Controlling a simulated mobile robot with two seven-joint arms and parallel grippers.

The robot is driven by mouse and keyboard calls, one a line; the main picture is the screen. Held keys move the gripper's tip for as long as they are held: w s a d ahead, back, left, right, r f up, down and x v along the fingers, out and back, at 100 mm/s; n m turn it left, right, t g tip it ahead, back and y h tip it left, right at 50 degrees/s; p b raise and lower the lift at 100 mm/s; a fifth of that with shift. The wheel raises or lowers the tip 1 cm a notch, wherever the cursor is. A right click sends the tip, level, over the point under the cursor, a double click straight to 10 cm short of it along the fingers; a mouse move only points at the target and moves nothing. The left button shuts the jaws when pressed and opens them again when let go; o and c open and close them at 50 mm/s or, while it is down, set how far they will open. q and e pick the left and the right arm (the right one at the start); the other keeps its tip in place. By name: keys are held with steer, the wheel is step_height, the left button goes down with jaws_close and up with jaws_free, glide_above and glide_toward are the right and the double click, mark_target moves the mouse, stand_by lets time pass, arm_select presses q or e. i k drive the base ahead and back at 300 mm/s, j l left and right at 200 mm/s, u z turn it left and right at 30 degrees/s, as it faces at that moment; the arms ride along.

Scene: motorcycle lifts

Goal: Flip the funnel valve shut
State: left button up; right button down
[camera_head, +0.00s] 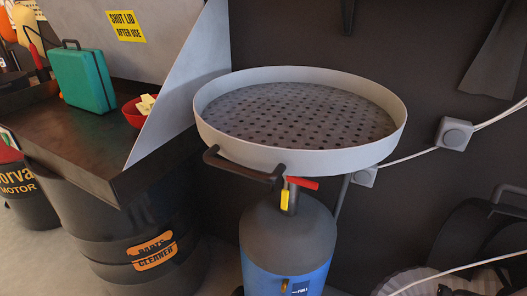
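A wide round grey funnel (215,133) with a perforated plate inside stands on a dark and blue tank (278,242). Under its front rim is the valve, with a red lever (303,183) sticking out to the right, roughly level and across the upright pipe. A dark bar handle (240,168) runs along the front left below the rim. Part of the valve body is hidden behind the handle's end and the tag. Neither of my grippers is in view.
A parts cleaner drum (150,250) with a dark sink top and raised lid stands at the left. A green case (82,77) and a red bowl (133,112) sit on it. A cable with grey boxes (454,133) runs along the right wall. Dark equipment stands at lower right.

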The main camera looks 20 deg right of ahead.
mark_target(285, 206)
steer(key=j+z, duration=0.1)
steer(key=z, duration=0.3)
steer(key=i+j+z, duration=0.1)
steer(key=j+z, duration=0.15)
steer(key=i+j+z, duration=0.1)
steer(key=j+z, duration=0.2)
steer(key=j, duration=0.15)
steer(key=j+z, duration=0.25)
steer(key=j, duration=1.95)
steer(key=i, duration=0.05)
